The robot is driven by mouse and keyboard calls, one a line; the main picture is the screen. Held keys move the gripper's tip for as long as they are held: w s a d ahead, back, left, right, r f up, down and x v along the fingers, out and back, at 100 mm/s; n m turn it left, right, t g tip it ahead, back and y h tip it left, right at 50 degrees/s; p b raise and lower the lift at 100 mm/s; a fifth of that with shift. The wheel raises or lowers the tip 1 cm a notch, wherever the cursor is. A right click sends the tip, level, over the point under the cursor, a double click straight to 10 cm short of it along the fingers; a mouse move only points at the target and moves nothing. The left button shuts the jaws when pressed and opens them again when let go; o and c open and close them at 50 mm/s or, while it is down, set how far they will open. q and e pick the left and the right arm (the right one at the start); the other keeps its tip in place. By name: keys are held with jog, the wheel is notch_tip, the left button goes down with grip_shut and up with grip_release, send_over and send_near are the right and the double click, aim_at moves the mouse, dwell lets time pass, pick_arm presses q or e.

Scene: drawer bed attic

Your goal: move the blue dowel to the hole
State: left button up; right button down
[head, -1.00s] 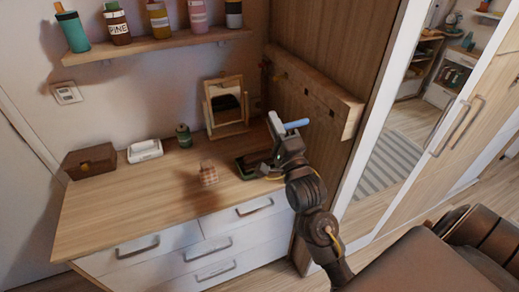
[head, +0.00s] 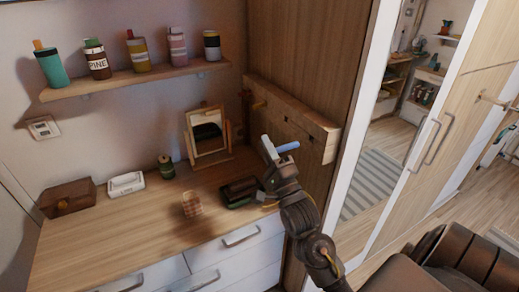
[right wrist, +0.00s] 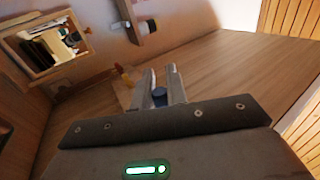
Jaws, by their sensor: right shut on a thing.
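The blue dowel (head: 287,147) sticks out sideways from my right gripper (head: 274,152), which is shut on it. The right wrist view shows its blue end (right wrist: 159,97) between the two fingers (right wrist: 160,88). A wooden rail (head: 300,124) with several small dark holes is mounted on the brown panel. The gripper and dowel appear in front of the rail's lower right part. The dowel looks out of the holes, but its distance from the rail is unclear. A yellowish peg (head: 258,104) is at the rail's left end. My left gripper is not in view.
A shelf (head: 135,78) with several bottles hangs above.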

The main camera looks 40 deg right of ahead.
jog(key=shift+s+d, duration=0.15)
jog(key=shift+d, duration=0.7)
jog(key=shift+s+d, duration=0.1)
jog(key=shift+d, duration=0.7)
jog(key=shift+r+p, duration=0.1)
jog(key=shift+p, duration=0.6)
dwell(0.4)
jog(key=shift+s+d, duration=0.2)
jog(key=shift+d, duration=1.15)
jog(key=shift+s+d, duration=0.15)
jog(key=shift+d, duration=1.2)
jog(key=c, duration=1.3)
grip_release()
jog(key=shift+c, duration=0.2)
jog(key=b+v, duration=0.4)
jog(key=v, duration=0.7)
